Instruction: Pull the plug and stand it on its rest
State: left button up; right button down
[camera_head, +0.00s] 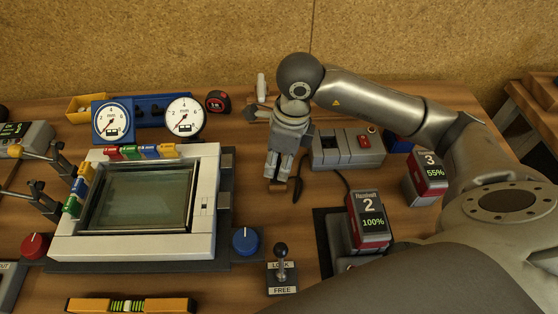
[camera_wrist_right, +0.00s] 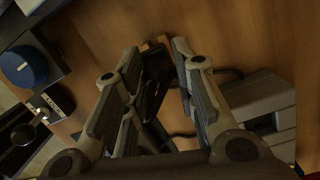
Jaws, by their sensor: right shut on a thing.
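My right gripper (camera_head: 281,176) points down over the table, left of the grey socket box (camera_head: 330,153). In the right wrist view its fingers (camera_wrist_right: 160,72) are closed around a dark plug (camera_wrist_right: 155,68). A dark cable (camera_wrist_right: 182,135) runs near it toward the grey box (camera_wrist_right: 262,100). A small wooden piece (camera_wrist_right: 157,42) shows just beyond the fingertips; I cannot tell whether the plug touches it. In the head view the fingers mostly hide the plug, and a dark part (camera_head: 297,189) shows beside them. My left gripper is out of view.
A white-framed glass panel (camera_head: 205,220) lies left of the gripper. A lock lever (camera_head: 281,262) and a blue knob (camera_head: 245,241) stand in front. Battery 2 (camera_head: 369,220) and battery 3 (camera_head: 427,177) are to the right. Two dial gauges (camera_head: 112,120) stand behind the frame.

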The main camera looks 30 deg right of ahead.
jog(key=shift+f+b, duration=1)
jog(key=shift+f, duration=0.1)
jog(key=c, duration=1.1)
grip_release()
jog(key=shift+r, duration=0.1)
jog(key=shift+r, duration=0.2)
notch_tip(320, 180, up, 12)
jog(key=d, duration=0.1)
jog(key=shift+s+d+f, duration=0.25)
jog(key=shift+s+d, duration=0.05)
jog(key=shift+s, duration=0.1)
